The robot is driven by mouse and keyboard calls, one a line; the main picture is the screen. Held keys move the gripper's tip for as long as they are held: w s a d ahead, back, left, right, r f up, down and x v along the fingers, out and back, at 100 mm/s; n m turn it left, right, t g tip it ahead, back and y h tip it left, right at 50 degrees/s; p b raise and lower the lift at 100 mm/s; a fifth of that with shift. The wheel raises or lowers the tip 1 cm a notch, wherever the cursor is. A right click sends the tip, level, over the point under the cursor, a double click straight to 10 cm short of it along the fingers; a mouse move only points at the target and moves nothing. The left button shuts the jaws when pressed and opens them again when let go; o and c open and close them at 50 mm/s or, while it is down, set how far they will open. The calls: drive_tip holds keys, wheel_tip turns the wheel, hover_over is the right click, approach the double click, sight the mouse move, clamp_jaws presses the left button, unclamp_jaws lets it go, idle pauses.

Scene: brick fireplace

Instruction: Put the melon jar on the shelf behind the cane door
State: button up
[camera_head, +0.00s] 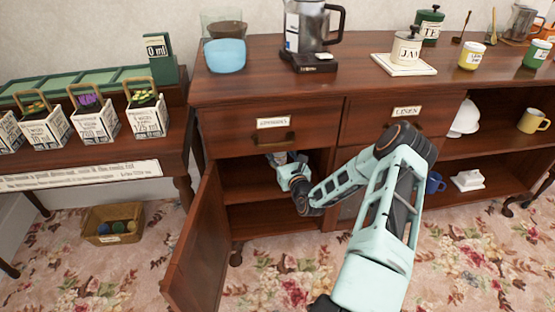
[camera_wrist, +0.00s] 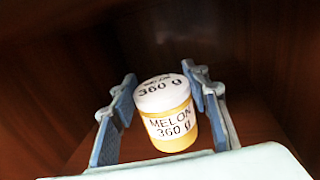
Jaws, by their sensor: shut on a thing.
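The melon jar (camera_wrist: 168,112) is a small yellow jar with a white lid, labelled "MELON 360 g". It stands slightly tilted in the wrist view, between the two blue-padded fingers of my gripper (camera_wrist: 160,82), which is shut on it. In the head view my gripper (camera_head: 281,160) reaches into the open left compartment of the sideboard, above its inner shelf (camera_head: 247,180). The jar cannot be made out there. The compartment's door (camera_head: 197,245) stands swung open to the left; its cane face is not clearly visible. Whether the jar touches the shelf cannot be told.
Drawers (camera_head: 272,125) sit just above the compartment. A plant table (camera_head: 90,150) stands left, with a basket (camera_head: 113,223) below. Open shelves at right hold a yellow mug (camera_head: 532,121).

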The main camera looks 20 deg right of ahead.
drive_tip(key=shift+w, duration=0.25)
drive_tip(key=shift+f+b, duration=0.95)
drive_tip(key=shift+f, duration=0.65)
drive_tip(key=shift+f, duration=0.2)
drive_tip(key=o, duration=1.5)
drive_tip(key=shift+r, duration=0.15)
drive_tip(key=s+p, duration=0.1)
drive_tip(key=s, duration=0.3)
drive_tip(key=s+p, duration=0.1)
drive_tip(key=s, duration=0.3)
drive_tip(key=s+a+p, duration=0.1)
drive_tip(key=s, duration=0.3)
